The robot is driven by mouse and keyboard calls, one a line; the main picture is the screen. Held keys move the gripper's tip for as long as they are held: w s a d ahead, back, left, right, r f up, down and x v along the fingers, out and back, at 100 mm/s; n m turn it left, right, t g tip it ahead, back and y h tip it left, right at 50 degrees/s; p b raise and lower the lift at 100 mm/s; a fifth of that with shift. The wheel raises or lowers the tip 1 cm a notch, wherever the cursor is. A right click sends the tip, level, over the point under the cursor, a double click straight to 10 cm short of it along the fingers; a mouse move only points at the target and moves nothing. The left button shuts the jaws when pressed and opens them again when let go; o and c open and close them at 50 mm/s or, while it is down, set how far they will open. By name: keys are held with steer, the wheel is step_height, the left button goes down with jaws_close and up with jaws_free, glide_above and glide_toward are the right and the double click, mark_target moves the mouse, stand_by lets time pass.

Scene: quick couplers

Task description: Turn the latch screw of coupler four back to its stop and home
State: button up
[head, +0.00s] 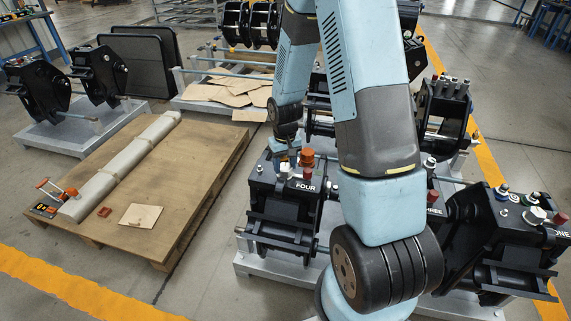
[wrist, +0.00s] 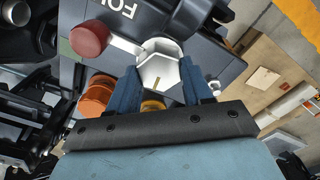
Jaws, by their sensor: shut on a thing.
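Coupler four (head: 282,205) is a black block lettered FOUR, standing on a pale metal stand left of my arm. On its top a white hex screw head (wrist: 158,62) with a short gold line sits between the two blue fingers of my gripper (wrist: 162,82), which are shut on it. In the head view the white head (head: 286,169) is small and my gripper (head: 289,158) is partly hard to make out. A dark red cap (wrist: 90,38) and an orange ribbed knob (wrist: 97,95) stand beside it, apart from the fingers. A brass part (wrist: 153,106) shows behind the head.
Coupler one (head: 520,225) stands at the right, with coupler three (head: 437,205) partly hidden by my arm. A wooden pallet (head: 190,190) with a wrapped roll (head: 125,165) lies on the left. Open floor (head: 215,260) lies between the pallet and the stand.

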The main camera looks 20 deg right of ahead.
mark_target(285, 167)
steer(key=shift+o, duration=0.2)
steer(key=shift+n, duration=0.9)
steer(key=o, duration=1)
step_height(285, 167, up, 14)
steer(key=shift+f, duration=0.15)
